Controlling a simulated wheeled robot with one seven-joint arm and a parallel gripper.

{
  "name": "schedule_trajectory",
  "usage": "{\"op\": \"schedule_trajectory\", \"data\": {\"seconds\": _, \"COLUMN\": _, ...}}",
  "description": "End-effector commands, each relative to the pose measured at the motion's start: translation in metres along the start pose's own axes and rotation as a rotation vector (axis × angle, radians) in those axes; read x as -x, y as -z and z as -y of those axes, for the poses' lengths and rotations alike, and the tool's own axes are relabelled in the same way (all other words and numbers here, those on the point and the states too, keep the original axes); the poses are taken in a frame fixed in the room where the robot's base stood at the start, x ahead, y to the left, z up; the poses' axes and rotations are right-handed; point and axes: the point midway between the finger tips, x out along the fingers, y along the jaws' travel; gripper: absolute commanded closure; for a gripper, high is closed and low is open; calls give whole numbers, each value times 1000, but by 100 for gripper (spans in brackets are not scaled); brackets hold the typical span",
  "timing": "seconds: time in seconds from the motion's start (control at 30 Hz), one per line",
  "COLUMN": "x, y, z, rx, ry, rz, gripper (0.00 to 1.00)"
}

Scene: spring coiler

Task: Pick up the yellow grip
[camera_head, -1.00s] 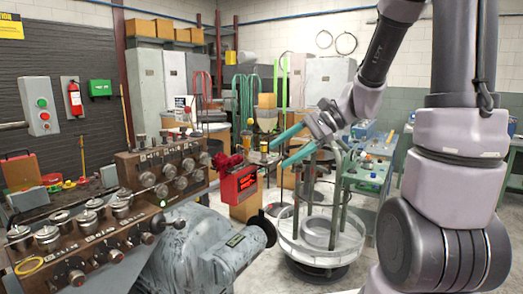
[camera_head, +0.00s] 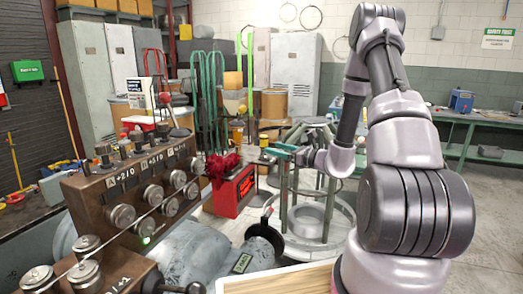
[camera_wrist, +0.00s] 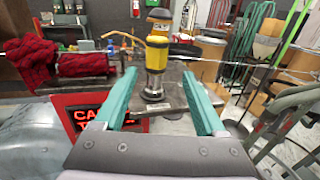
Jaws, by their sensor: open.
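The yellow grip (camera_wrist: 157,52) is a yellow sleeve with black parts above and below it, standing upright on a dark round foot in the wrist view. It shows small in the head view (camera_head: 264,141), partly behind my gripper. My gripper (camera_wrist: 159,75) has two teal fingers spread apart with nothing held between them. In the wrist view the yellow grip appears in line with the gap between the fingers, beyond their tips. In the head view my gripper (camera_head: 270,155) points left, close to the grip; the exact distance is unclear.
The brown coiler machine with knobs (camera_head: 130,195) fills the left. A round metal frame (camera_head: 315,215) stands beneath my arm. A thin wire crosses the wrist view behind the grip.

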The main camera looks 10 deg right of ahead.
Motion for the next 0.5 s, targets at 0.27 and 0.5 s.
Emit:
{"op": "schedule_trajectory", "data": {"seconds": 0.27, "x": -34, "y": 0, "z": -1, "rx": 0, "ry": -2, "rz": -1, "gripper": 28}}
{"op": "schedule_trajectory", "data": {"seconds": 0.5, "x": -64, "y": 0, "z": -7, "rx": 1, "ry": -6, "rz": 1, "gripper": 28}}
